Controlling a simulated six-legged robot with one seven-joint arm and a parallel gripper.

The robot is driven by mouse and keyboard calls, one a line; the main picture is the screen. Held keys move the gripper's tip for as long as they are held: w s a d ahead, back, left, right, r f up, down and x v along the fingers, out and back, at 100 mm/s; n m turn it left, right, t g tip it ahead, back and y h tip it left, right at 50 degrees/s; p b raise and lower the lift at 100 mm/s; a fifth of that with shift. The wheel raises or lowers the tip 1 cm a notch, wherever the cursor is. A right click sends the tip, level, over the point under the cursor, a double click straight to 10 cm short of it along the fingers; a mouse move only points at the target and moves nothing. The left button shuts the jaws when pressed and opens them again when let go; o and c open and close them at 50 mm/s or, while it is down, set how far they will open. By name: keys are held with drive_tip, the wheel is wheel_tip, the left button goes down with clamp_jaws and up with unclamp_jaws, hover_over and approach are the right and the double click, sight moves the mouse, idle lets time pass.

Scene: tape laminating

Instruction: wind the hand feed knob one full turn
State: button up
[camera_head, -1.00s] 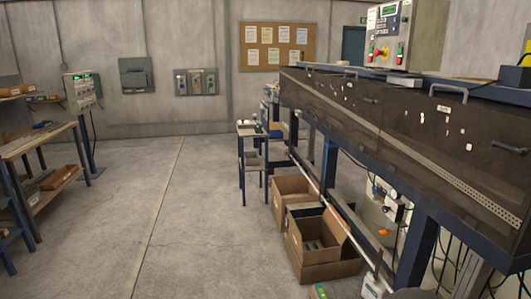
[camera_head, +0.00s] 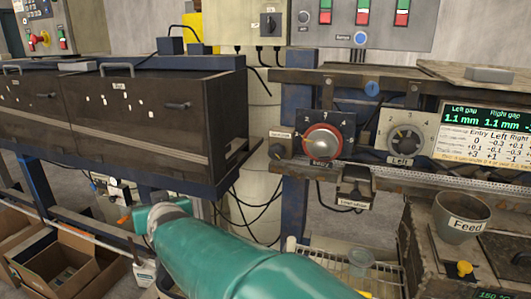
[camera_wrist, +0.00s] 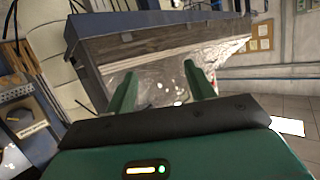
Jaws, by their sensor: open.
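My green gripper (camera_wrist: 162,88) is open in the wrist view, with nothing between its two fingers. It faces the dark, clear-fronted cabinet, apart from any knob. In the head view my arm reaches in from the bottom, and its fingers are not clearly seen. A small dark knob (camera_head: 281,151) sits on the machine post under a label too small to read; I cannot tell whether it is the hand feed knob. Right of it are a red-rimmed dial (camera_head: 323,143) marked Entry and a grey knob (camera_head: 404,142) marked Left. My gripper is left of and below these controls.
The long dark cabinet (camera_head: 150,152) fills the left, with cardboard boxes (camera_head: 62,266) on the floor below. A gap with hanging cables separates it from the machine. A grey cup (camera_head: 461,217) marked Feed stands at the right, near a gap readout (camera_head: 487,132).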

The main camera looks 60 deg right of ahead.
drive_tip(key=s+d+r+m+g+h, duration=0.1)
drive_tip(key=s+d+m+g+h, duration=0.35)
drive_tip(key=d, duration=0.85)
drive_tip(key=m+g+h, duration=0.4)
drive_tip(key=g+h, duration=0.1)
drive_tip(key=h, duration=0.1)
approach(275, 153)
drive_tip(key=d, duration=0.3)
drive_tip(key=w+d, duration=0.1)
drive_tip(key=d, duration=0.6)
drive_tip(key=shift+w+d, duration=0.3)
drive_tip(key=shift+d, duration=0.1)
drive_tip(key=c, duration=0.7)
